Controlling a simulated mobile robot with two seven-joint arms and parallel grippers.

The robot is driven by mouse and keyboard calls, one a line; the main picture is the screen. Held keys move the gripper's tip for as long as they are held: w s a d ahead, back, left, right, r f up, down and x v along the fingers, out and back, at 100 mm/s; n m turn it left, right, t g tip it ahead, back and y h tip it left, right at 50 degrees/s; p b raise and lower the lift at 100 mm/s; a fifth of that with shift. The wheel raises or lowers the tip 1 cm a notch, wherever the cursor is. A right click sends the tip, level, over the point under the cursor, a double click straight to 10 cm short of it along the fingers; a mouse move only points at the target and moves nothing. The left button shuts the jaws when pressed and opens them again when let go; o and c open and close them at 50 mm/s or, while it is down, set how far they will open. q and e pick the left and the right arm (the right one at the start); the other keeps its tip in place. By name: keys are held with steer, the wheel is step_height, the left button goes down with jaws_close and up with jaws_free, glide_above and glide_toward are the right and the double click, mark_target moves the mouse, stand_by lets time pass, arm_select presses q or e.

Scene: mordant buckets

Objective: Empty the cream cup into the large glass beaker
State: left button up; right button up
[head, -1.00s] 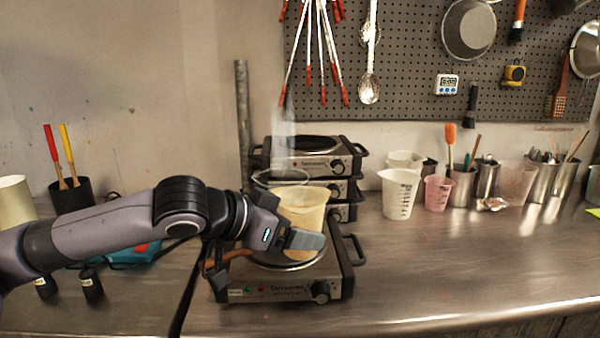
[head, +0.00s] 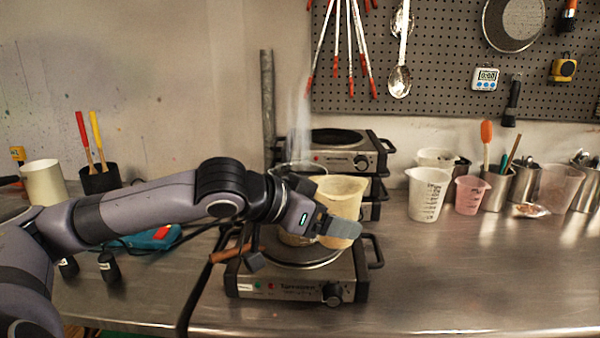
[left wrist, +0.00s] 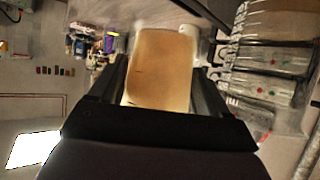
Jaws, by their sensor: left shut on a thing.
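The cream cup (head: 343,192) is held by my left gripper (head: 325,224) above the front hot plate, close to upright. In the left wrist view the cup (left wrist: 162,68) sits between the two fingers, its wall filling the gap; its contents cannot be seen. The large glass beaker (head: 297,168) appears as a clear rim just left of the cup, with a pale haze above it. My gripper and the cup hide most of its body, and I cannot tell its contents. My right gripper is not in view.
The front hot plate (head: 300,287) stands on the steel bench, with a brown handle (head: 235,252) at its left. Stacked hot plates (head: 347,160) stand behind. A white measuring jug (head: 427,195) and a pink cup (head: 468,195) stand right. The right front bench is clear.

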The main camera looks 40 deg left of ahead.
mark_target(346, 181)
arm_select(q)
steer(key=shift+w+a+r+n+h+b, duration=0.1)
steer(key=shift+a+r+n+h+b, duration=0.15)
steer(key=shift+n+b, duration=0.2)
steer(key=shift+w+a+r+n+g+h+b, duration=0.3)
steer(key=shift+a+r+n+h+b, duration=0.25)
steer(key=shift+a+n+h+b, duration=0.15)
steer(key=r+p, duration=0.2)
steer(key=r, duration=0.1)
steer(key=shift+a+n+h, duration=0.2)
steer(key=shift+n+h, duration=0.05)
steer(key=shift+h, duration=0.1)
steer(key=shift+w+a+r+n+h+p, duration=0.1)
steer(key=shift+a+r+n+h+p, duration=0.15)
steer(key=shift+r, duration=0.25)
steer(key=shift+w+a+r+n+h+p, duration=0.15)
steer(key=shift+r+p, duration=0.15)
steer(key=shift+r, duration=0.2)
steer(key=shift+a+r+n+h+p, duration=0.35)
steer(key=shift+r+p, duration=0.1)
steer(key=shift+r, duration=0.3)
steer(key=shift+f, duration=0.1)
steer(key=shift+w+a+f+n+h+b, duration=0.1)
steer(key=shift+a+f+n+h+b, duration=0.1)
steer(key=shift+n+h+b, duration=0.35)
steer(key=shift+r+n+h, duration=0.4)
steer(key=shift+r+n, duration=0.1)
stand_by(0.4)
